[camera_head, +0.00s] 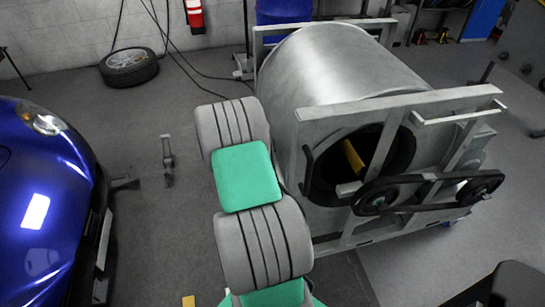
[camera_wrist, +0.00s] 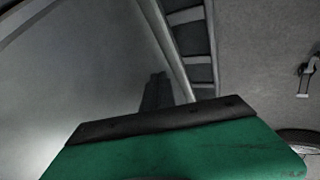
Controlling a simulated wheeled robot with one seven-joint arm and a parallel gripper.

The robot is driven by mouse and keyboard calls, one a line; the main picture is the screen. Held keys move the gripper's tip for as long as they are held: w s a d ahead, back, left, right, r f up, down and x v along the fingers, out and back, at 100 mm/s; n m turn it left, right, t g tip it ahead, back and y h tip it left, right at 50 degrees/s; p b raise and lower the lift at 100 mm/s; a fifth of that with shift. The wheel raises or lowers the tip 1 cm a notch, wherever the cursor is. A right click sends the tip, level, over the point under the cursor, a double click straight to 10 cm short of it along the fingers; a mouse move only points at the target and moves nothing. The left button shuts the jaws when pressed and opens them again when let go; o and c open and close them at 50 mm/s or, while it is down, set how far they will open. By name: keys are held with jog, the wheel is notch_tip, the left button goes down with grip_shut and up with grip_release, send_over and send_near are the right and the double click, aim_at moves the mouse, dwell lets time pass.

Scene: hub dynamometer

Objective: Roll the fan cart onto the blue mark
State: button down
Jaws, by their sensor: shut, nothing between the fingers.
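The fan cart appears to be the large grey metal drum (camera_head: 340,65) in a pale frame, with a belt and pulleys (camera_head: 430,190) on its near end. It stands right of my arm in the head view. A smooth curved grey surface, likely the drum (camera_wrist: 70,70), fills the left of the wrist view. My gripper (camera_wrist: 160,119) shows as a green body with a dark front edge, shut and empty. It looks close to the drum; contact cannot be told. My arm hides the gripper in the head view. I cannot make out a blue mark on the floor.
A blue car (camera_head: 45,190) stands at the left. A loose wheel (camera_head: 129,67) lies near the back wall with cables beside it. A small metal stand (camera_head: 168,160) is on the floor between car and arm. A blue barrel (camera_head: 285,12) stands behind the drum.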

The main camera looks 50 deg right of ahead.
jog(key=shift+w+a, duration=0.2)
